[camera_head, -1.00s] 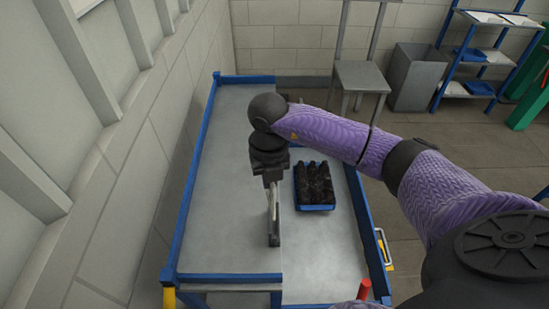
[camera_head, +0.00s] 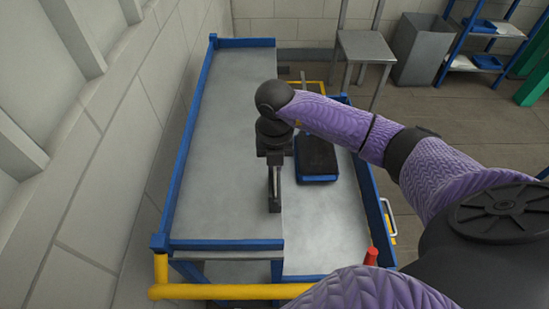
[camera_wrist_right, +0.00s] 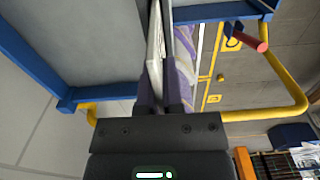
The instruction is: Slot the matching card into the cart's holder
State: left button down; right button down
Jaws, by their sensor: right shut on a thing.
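My right gripper (camera_head: 274,200) points down over the blue-framed grey cart top (camera_head: 215,190). In the right wrist view, its fingers (camera_wrist_right: 160,98) are shut on a thin pale card (camera_wrist_right: 155,50), seen almost edge-on. Its print cannot be read. In the head view the card is mostly hidden by the dark fingers. The card holder cannot be made out in either view. My left gripper is not in view.
A blue tray with a dark top (camera_head: 317,160) lies just right of the gripper; no separate bottles can be made out. A yellow rail (camera_head: 225,292) runs along the near end. A red post (camera_head: 371,256) stands near the front right. The left surface is clear.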

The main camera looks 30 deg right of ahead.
jog(key=shift+r, duration=0.1)
jog(key=shift+f, duration=0.25)
dwell(0.3)
jog(key=shift+f, duration=0.1)
jog(key=shift+f+b, duration=0.25)
jog(key=shift+b, duration=0.15)
jog(key=shift+f+b, duration=0.3)
jog(key=shift+f, duration=0.1)
